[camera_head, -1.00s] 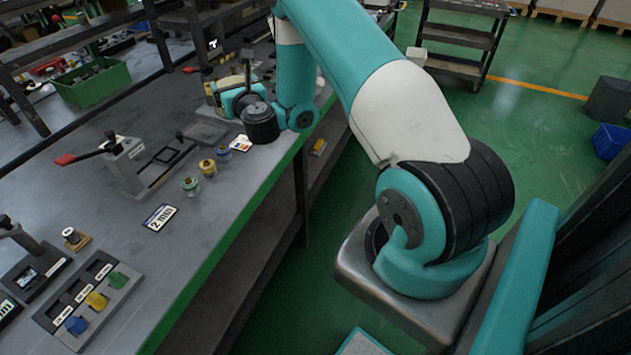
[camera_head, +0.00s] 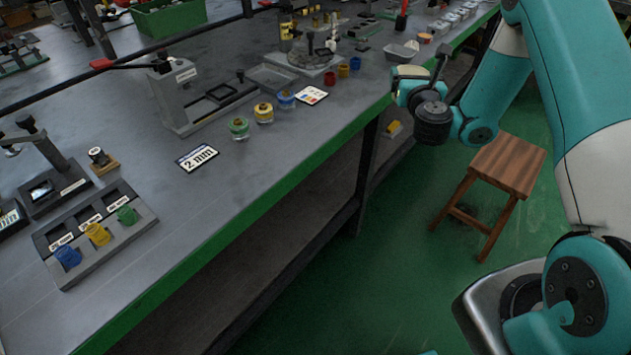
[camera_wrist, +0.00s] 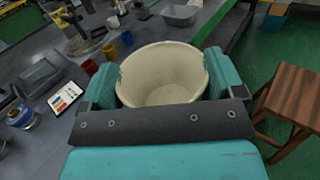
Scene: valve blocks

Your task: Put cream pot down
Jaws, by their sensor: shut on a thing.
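The cream pot (camera_wrist: 162,75) is an open round tub, seen from above in the wrist view with its inside empty. My gripper (camera_wrist: 160,85) is shut on it, with a teal finger at each side of the pot. In the head view my gripper (camera_head: 408,84) is in the air at the bench's front edge, beside the stool. There the pot is mostly hidden by the gripper, with only a pale patch showing. The grey workbench (camera_head: 330,130) runs along the left.
A wooden stool (camera_head: 508,165) stands on the green floor. On the bench are a grey tray (camera_head: 402,51), red, yellow and blue cups (camera_head: 342,71), lidded jars (camera_head: 264,113), a colour card (camera_head: 311,95) and a "2 mm" card (camera_head: 197,157). The bench middle is fairly clear.

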